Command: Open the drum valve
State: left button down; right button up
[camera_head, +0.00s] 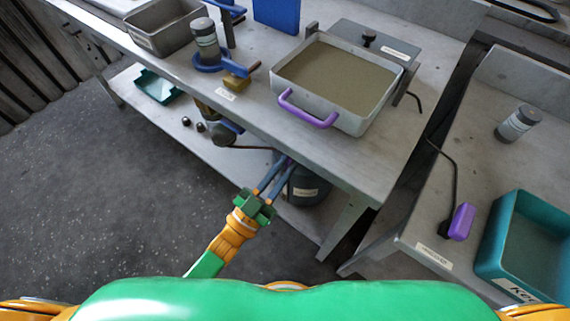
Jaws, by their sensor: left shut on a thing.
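A dark drum (308,187) with a pale label stands on the lower shelf under the bench. My left gripper (283,164) reaches in from below, with its blue fingers extended to the upper left side of the drum. The fingertips are shut on the drum valve, of which only a small purplish bit shows between them. The rest of the valve is hidden by the fingers and the bench edge, so I cannot tell its turn position. My right gripper is not in view.
The bench (240,113) overhangs the drum. A grey tray (345,118) with a purple handle sits on it. Small dark balls and a teal tray (157,87) lie on the shelf. The floor to the left is clear.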

pick_arm(q)
jog(key=shift+f, duration=0.2)
jog(key=c, duration=0.9)
grip_release()
jog(key=shift+r, duration=0.1)
jog(key=shift+o, duration=0.2)
jog(key=b+v, duration=0.1)
jog(key=v, duration=0.6)
